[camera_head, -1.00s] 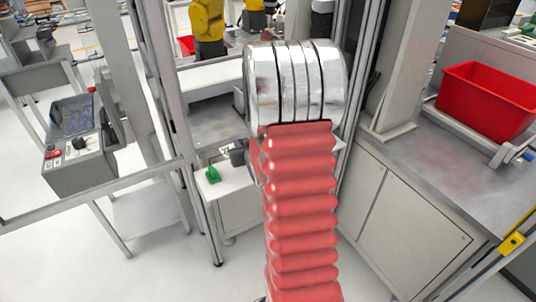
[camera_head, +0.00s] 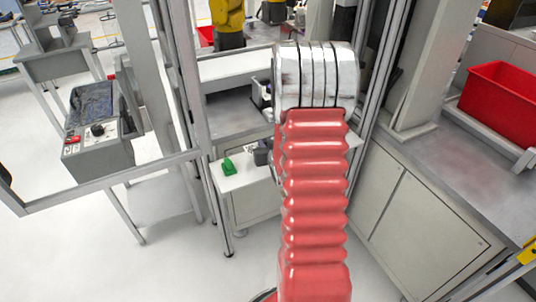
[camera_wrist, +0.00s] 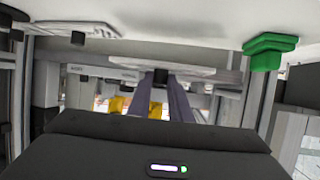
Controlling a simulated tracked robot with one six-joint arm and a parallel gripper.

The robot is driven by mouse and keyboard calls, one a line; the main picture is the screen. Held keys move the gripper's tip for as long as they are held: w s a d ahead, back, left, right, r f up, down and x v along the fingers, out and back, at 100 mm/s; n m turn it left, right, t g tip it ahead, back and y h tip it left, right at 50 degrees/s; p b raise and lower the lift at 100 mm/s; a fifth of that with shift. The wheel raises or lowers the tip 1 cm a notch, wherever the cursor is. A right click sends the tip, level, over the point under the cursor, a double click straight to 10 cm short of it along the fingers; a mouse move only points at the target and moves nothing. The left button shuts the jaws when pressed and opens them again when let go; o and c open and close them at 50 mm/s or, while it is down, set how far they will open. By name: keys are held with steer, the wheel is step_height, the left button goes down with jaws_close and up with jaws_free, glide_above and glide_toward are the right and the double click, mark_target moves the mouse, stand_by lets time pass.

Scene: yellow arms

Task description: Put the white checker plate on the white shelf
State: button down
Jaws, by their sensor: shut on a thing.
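The white shelf (camera_head: 238,188) stands low ahead, left of my arm in the head view. Its white top also fills the upper part of the wrist view (camera_wrist: 195,22), which shows the scene upside down. My gripper (camera_wrist: 170,80) shows as two dark fingers in the wrist view, shut on a pale flat plate with a black knob. I take this for the white checker plate (camera_wrist: 125,72); no checker pattern can be made out. It is seen nearly edge-on, close to the shelf top; I cannot tell whether they touch.
A green piece (camera_head: 228,167) stands on the shelf; another pale piece with a black knob (camera_wrist: 70,28) shows at the wrist view's upper left. Metal posts flank the shelf. A red bin (camera_head: 500,100) sits on the right bench, a control box (camera_head: 98,140) at left.

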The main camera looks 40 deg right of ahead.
steer(key=shift+f, duration=0.45)
steer(key=shift+f, duration=2.1)
steer(key=c, duration=1.6)
jaws_free()
steer(key=shift+s+a+r, duration=0.1)
steer(key=shift+s+r, duration=0.05)
steer(key=shift+s, duration=0.05)
steer(key=v, duration=1.1)
steer(key=shift+s+a, duration=0.2)
